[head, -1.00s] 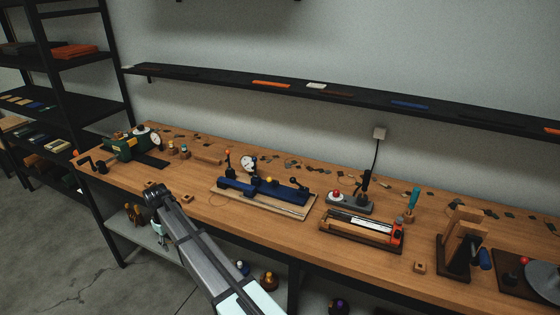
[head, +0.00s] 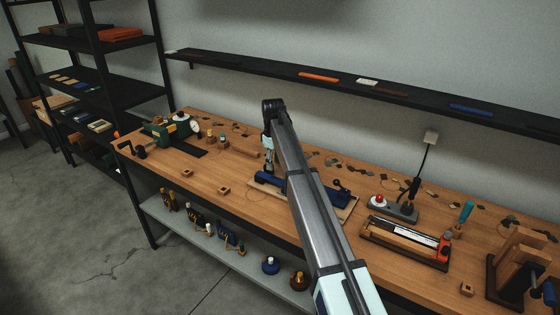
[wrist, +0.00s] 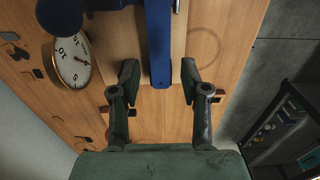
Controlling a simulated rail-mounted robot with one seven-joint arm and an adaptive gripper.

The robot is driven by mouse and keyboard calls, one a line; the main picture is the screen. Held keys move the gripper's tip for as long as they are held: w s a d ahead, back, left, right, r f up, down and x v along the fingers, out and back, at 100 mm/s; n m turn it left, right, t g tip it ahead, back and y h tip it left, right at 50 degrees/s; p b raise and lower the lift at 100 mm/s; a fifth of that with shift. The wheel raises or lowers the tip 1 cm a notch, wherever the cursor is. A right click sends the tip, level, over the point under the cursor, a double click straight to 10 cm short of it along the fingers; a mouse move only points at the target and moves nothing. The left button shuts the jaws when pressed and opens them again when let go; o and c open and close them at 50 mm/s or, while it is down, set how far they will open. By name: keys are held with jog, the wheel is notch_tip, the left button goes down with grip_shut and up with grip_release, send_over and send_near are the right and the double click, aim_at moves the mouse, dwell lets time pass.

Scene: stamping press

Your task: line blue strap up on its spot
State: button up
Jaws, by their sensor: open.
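My gripper (wrist: 160,78) is open, with its two fingers on either side of the end of a long blue bar (wrist: 158,35) in the wrist view. Gaps show between the bar and both fingers. The bar lies over a wooden base board (wrist: 112,40). In the head view my gripper (head: 268,168) hangs over the left end of this blue fixture (head: 270,182), partly hidden by my arm. A flat blue strip (head: 470,109) lies on the wall shelf. I cannot tell which blue piece is the strap.
A round dial gauge (wrist: 72,60) stands beside the bar. A green machine (head: 168,130) is at the bench's left end. A red-ended fixture (head: 405,243) and a grey device with a red knob (head: 393,208) are to the right. Bare bench (head: 215,170) lies left of the fixture.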

aim_at(274, 179)
notch_tip(274, 179, down, 7)
jog(key=b, duration=0.3)
jog(key=shift+r, duration=0.1)
jog(key=shift+c, duration=0.4)
jog(key=shift+r, duration=0.2)
jog(key=c, duration=0.7)
jog(key=shift+o, duration=0.2)
jog(key=shift+r, duration=0.15)
jog(key=shift+r+p, duration=1.3)
jog(key=shift+r, duration=1.05)
